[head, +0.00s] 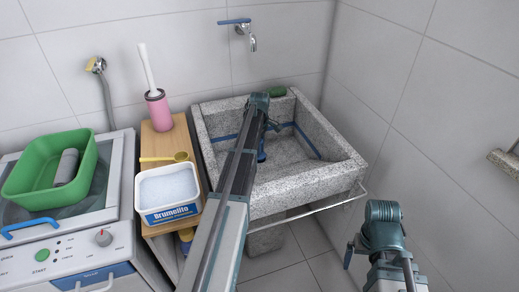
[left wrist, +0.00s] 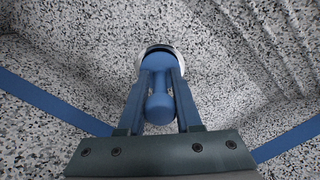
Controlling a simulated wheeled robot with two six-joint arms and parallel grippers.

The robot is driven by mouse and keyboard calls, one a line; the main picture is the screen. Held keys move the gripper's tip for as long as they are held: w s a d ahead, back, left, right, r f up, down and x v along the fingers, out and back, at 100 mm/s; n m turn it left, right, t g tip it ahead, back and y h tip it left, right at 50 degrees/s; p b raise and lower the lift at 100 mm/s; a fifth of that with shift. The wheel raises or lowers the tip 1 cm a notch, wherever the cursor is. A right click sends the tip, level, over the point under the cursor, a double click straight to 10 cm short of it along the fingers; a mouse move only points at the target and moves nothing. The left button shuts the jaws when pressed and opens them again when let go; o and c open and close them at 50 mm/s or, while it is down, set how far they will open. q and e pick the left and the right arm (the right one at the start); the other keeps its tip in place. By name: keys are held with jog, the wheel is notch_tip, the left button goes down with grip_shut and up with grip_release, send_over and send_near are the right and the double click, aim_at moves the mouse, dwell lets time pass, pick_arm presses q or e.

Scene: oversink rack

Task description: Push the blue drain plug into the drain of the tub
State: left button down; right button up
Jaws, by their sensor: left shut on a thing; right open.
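The grey speckled tub (head: 305,188) stands by the back wall, with a blue stripe around its inside. My left gripper (head: 262,153) reaches down into it. In the left wrist view its fingers (left wrist: 160,95) are shut on the knob of the blue drain plug (left wrist: 158,108). The plug's wider head lies against the pale ring of the drain (left wrist: 143,60), which shows around its far side. The gripper hides part of the plug, so I cannot tell how deep it sits. My right gripper (head: 377,250) is open, low at the right, outside the tub.
A tap (head: 247,33) is on the wall above the tub, and a green item (head: 277,91) lies on its back rim. Left of the tub are a white Brumolito box (head: 168,215), a pink brush holder (head: 159,113) and a green basin (head: 28,178) on a washing machine.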

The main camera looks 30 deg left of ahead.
pick_arm(q)
jog(key=shift+f+b, duration=0.5)
jog(key=shift+f, duration=0.1)
dwell(0.3)
jog(key=c, duration=0.5)
grip_release()
jog(key=shift+r, duration=0.1)
notch_tip(320, 180, up, 14)
jog(key=p, duration=1.4)
jog(key=shift+f, duration=0.25)
